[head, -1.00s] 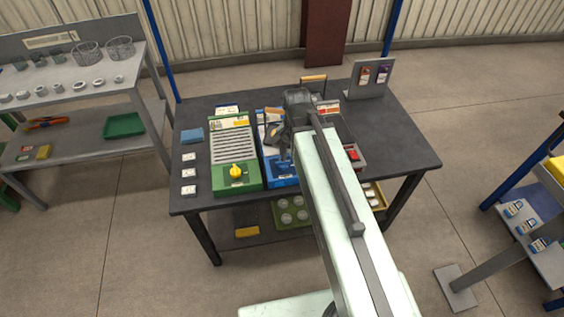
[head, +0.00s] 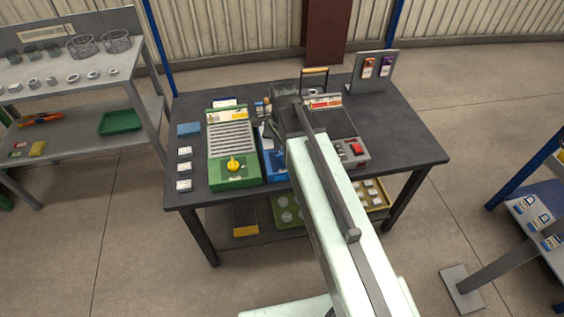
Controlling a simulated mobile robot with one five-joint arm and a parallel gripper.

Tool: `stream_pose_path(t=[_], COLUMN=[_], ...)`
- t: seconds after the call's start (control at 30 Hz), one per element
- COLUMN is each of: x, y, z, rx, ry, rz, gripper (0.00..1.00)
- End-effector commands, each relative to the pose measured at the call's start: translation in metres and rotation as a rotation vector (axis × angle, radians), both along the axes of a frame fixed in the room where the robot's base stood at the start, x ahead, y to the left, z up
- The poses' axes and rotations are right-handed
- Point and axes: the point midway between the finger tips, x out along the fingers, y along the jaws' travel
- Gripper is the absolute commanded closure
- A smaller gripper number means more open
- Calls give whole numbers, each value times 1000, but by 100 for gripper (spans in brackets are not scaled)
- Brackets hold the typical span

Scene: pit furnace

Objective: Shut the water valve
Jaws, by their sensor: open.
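A blue unit (head: 270,166) stands on the dark table, partly hidden behind my arm. I cannot make out a water valve on it, as my arm and gripper cover much of its top. My gripper (head: 271,130) is dark grey, small and partly hidden by my own arm. It is over the blue unit and looks empty. I cannot tell whether it touches anything. A green unit (head: 238,182) with a slatted top and a yellow knob (head: 233,164) stands just left of the blue unit.
A box with a red switch (head: 356,149) stands right of my arm on the table (head: 410,150). Small white-labelled blocks (head: 184,168) line the table's left side. A stand with two tags (head: 372,72) is at the back right. The table's right side is clear.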

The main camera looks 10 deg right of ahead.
Motion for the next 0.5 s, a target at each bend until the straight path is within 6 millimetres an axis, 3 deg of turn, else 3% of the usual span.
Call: stream_pose_path(t=[0.03, 0.1, 0.37, 0.5], x=[0, 0, 0, 0], y=[0, 1, 1, 1], z=[-15, -18, -16, -16], rx=[0, 0, 0, 0], ry=[0, 0, 0, 0], rz=[1, 1, 1, 1], gripper=[43, 43, 43, 82])
